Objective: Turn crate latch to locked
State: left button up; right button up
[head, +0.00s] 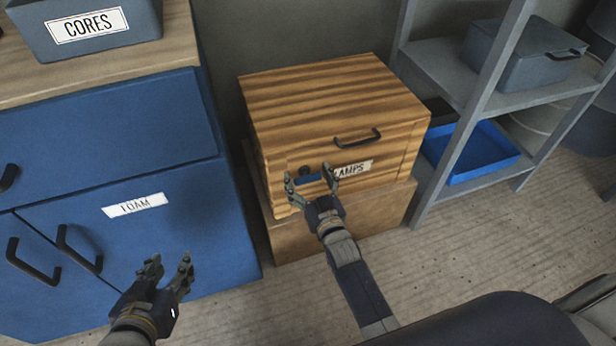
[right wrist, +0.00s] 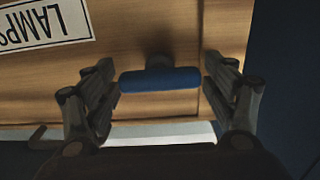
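The wooden crate (head: 335,100) stands on a brown box, with a black handle and a label reading "LAMPS" on its front. Its latch, a blue bar on a dark round pivot, sits left of the label in the head view (head: 309,180). In the right wrist view the latch bar (right wrist: 160,79) lies level across the picture. My right gripper (head: 311,184) has its fingers spread, one at each end of the bar; I cannot tell whether they touch it. My left gripper (head: 168,272) is open and empty, low in front of the blue cabinet.
A grey shelf rack (head: 435,65) with a blue tray (head: 470,155) stands to the right. Floor in front is clear.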

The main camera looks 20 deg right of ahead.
dwell(0.3)
jog(key=s, duration=1.2)
jog(key=shift+d, duration=0.2)
